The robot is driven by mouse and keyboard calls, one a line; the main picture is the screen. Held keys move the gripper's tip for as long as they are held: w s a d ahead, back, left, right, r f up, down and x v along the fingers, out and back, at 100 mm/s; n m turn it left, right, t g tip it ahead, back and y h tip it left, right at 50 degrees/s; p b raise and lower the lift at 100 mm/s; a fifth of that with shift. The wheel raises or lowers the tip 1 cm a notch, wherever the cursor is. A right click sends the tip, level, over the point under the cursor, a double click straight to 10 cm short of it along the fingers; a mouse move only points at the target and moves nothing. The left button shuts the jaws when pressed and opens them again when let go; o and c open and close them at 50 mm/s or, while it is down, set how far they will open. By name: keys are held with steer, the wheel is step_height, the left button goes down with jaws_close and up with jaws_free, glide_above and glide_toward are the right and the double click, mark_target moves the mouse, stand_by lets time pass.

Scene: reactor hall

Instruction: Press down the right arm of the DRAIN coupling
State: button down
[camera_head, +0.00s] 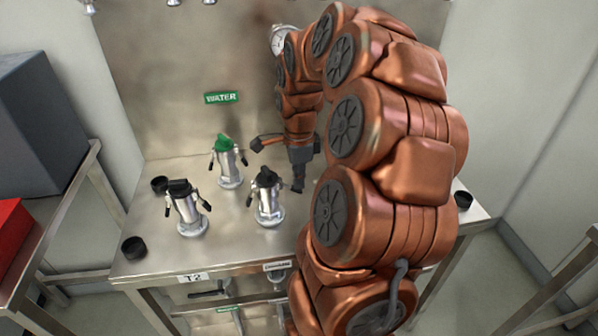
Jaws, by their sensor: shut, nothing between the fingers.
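Three silver couplings with side arms stand on the metal table. One has a green top (229,162) and stands at the back under the WATER sign. A black-topped one (187,212) stands at the front left, its dark-tipped arms slanting down at its sides. Another black-topped one (268,203) stands in the middle. No DRAIN label is readable, so I cannot tell which is the DRAIN coupling. My gripper (298,188) is shut and empty, pointing down just right of the middle coupling, close to its right side. I cannot tell whether it touches the right arm.
The green WATER sign (221,98) is on the steel back panel. Loose black caps lie at the table's left (133,247) and right (463,200). A T2 label (193,278) marks the front edge. A side table with a red box (12,232) stands left. My arm hides the table's right part.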

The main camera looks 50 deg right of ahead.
steer(key=shift+a+f+b, duration=0.1)
steer(key=shift+f+b, duration=0.75)
steer(key=shift+b, duration=0.15)
steer(key=shift+w+a+f+b, duration=0.25)
steer(key=shift+a+f+b, duration=0.1)
steer(key=shift+f+b, duration=0.25)
steer(key=shift+r, duration=0.2)
steer(key=shift+s+d+r, duration=0.4)
steer(key=shift+d+r, duration=0.1)
steer(key=shift+r+p, duration=0.3)
steer(key=shift+r, duration=2.75)
